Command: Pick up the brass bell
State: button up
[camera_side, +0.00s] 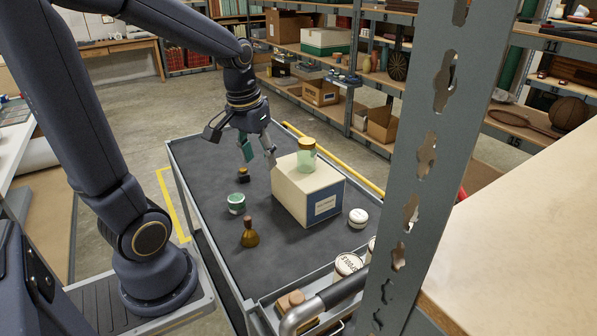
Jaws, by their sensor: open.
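The brass bell (250,238) stands upright on the dark cart top (210,250), near its left edge. It has a brown handle on top and a dull golden body. My gripper (259,160) is open, with nothing seen between its fingers. It hangs above the far part of the cart, beyond the bell and well apart from it, beside the cream box (290,187). One fingertip appears close to the box's left side; I cannot tell if it touches.
A small green and white tin (236,204) and a dark and yellow item (243,175) lie between bell and gripper. A white round container (357,217) is right of the box. A shelf upright (425,160) blocks the right foreground.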

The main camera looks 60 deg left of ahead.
jog(key=s+a+f+n+g, duration=0.2)
jog(key=a+f, duration=0.3)
send_near(247, 217)
jog(key=shift+h, duration=0.4)
jog(key=f, duration=0.5)
jog(key=shift+s+a+f, duration=0.15)
jog(key=shift+s+a, duration=0.1)
jog(key=shift+a, duration=0.05)
notch_tip(247, 217, down, 6)
jog(key=shift+w+r, duration=0.1)
jog(key=shift+w, duration=0.05)
grip_shut()
